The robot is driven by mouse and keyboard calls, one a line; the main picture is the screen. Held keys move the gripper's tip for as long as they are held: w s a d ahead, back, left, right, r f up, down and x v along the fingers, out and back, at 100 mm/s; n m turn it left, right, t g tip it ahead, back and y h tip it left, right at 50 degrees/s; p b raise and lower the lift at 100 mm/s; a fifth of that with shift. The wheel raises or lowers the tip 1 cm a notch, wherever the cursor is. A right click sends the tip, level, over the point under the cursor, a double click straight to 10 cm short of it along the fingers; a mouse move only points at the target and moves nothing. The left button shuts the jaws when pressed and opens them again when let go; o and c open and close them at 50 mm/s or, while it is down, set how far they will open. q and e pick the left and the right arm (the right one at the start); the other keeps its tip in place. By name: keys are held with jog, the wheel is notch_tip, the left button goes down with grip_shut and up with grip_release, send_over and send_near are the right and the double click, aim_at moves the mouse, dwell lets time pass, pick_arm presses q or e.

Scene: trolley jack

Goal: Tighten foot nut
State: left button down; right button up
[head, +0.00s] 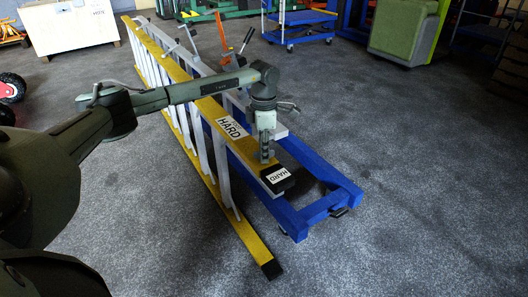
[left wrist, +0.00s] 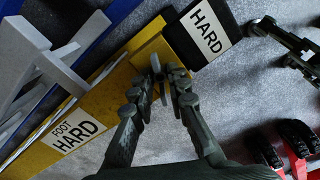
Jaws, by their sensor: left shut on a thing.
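A yellow ladder rail (head: 222,120) runs from the upper left to a black end foot labelled HARD (head: 277,179). In the left wrist view the foot (left wrist: 201,32) sits on the rail's end, and the yellow rail (left wrist: 100,103) carries a FOOT HARD label. My left gripper (head: 267,155) points down at the rail just behind the foot. In the left wrist view its fingertips (left wrist: 164,76) are closed around a small thin piece at the rail, apparently the foot nut. A dark jointed part at the upper right of that view may be my right gripper (left wrist: 291,44).
The ladder lies along a blue frame (head: 318,170) on grey carpet. A second yellow rail (head: 245,235) lies low on the near side. A green bin (head: 404,30), a blue cart (head: 300,25) and a white crate (head: 68,25) stand at the back. The right foreground floor is clear.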

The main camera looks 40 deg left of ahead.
pick_arm(q)
jog(key=m, duration=0.3)
jog(key=shift+r+m, duration=0.1)
jog(key=shift+m, duration=0.3)
jog(key=shift+w+m, duration=0.1)
jog(key=shift+m, duration=0.8)
jog(key=m, duration=0.2)
jog(key=shift+m+b, duration=0.3)
jog(key=shift+b, duration=0.05)
jog(key=shift+m, duration=2.2)
pick_arm(e)
jog(key=shift+w+a+r+t, duration=0.2)
jog(key=shift+a+r+t, duration=0.1)
jog(key=shift+r, duration=0.3)
jog(key=shift+w+a+r+t, duration=0.2)
jog(key=shift+a+r, duration=0.1)
jog(key=shift+r, duration=0.25)
jog(key=shift+w, duration=0.1)
